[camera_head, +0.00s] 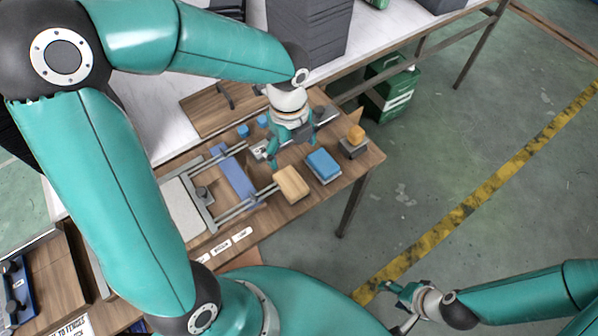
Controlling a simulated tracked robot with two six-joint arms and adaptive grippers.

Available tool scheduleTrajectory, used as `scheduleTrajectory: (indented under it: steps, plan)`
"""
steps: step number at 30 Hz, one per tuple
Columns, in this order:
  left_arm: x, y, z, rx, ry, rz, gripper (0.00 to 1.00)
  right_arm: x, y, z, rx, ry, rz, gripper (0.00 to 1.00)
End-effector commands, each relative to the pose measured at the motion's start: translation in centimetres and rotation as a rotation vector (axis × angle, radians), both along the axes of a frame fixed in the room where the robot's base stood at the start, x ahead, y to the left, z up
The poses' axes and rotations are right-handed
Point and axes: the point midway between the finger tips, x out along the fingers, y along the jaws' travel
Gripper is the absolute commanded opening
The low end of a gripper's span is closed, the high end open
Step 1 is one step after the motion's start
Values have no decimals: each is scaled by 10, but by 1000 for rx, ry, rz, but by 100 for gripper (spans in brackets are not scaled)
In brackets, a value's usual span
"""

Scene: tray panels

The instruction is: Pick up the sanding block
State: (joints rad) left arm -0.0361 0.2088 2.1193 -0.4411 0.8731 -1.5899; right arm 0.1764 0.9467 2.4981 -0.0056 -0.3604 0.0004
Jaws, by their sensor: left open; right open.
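Three small block-like things lie at the right end of the wooden table: a tan block (291,184), a blue-topped block (323,164) on a grey base, and an orange piece (356,134) on a dark base. I cannot tell for certain which is the sanding block. My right gripper (402,302) is open and empty, low at the front right over the floor, away from the table.
A fixture with metal rails (245,200) and a blue bar (238,178) lies left of the blocks. Small blue pieces (243,131) sit behind. A dark grey stack (308,35) stands on the white bench. A green case (390,88) is on the floor. Open floor lies right.

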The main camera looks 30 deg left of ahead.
Motion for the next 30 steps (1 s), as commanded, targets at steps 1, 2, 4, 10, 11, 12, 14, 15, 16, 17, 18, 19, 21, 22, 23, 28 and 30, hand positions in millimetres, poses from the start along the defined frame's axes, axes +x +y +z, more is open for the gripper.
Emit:
scheduleTrajectory:
  steps: [1, 2, 4, 10, 11, 12, 14, 15, 16, 17, 18, 19, 21, 22, 23, 28, 30]
  plan:
    - [-1, 4, 3, 10, -2, -25, 92, 0, 0, -1, 0, 1, 0, 60]
    - [-2, 5, 2, 15, 0, -35, 92, 0, 0, -1, 0, 1, 0, 60]
    - [-3, 7, -5, 20, 5, -46, 92, -1, 0, -1, 0, 1, 0, 60]
    - [-4, 8, -46, 19, 10, -43, 92, -1, 0, -3, 0, 1, 0, 60]
    - [-5, 8, -53, 18, 11, -43, 92, -1, 0, -3, 0, 1, 0, 60]
    - [-5, 8, -62, 18, 10, -42, 92, -1, 0, -4, 0, 1, 0, 60]
    - [-5, 8, -74, 17, 9, -40, 92, -1, 0, -5, 0, 1, 0, 60]
    - [-5, 8, -82, 16, 8, -42, 92, -1, 0, -6, 0, 1, 0, 60]
    - [-5, 7, -87, 16, 8, -41, 92, 0, 0, -7, 0, 1, 0, 60]
    - [-4, 8, -92, 18, 7, -41, 92, 0, 0, -8, 0, 1, 0, 60]
    - [-4, 8, -97, 18, 7, -41, 92, 0, 0, -8, 0, 1, 0, 60]
    - [-4, 8, -100, 18, 7, -40, 92, 0, 0, -9, 0, 1, 0, 60]
    - [-4, 8, -105, 17, 5, -39, 92, 0, 0, -9, 0, 1, 0, 60]
    - [-4, 8, -107, 17, 5, -40, 92, 0, 0, -9, 0, 1, 0, 60]
    - [-4, 7, -108, 17, 4, -40, 92, 0, 0, -9, 0, 1, 0, 60]
    - [-4, 7, -120, 16, 6, -40, 92, 0, 0, -9, 0, 1, 0, 60]
    - [-4, 7, -131, 15, 6, -40, 92, 0, 0, -10, 0, 1, 0, 60]
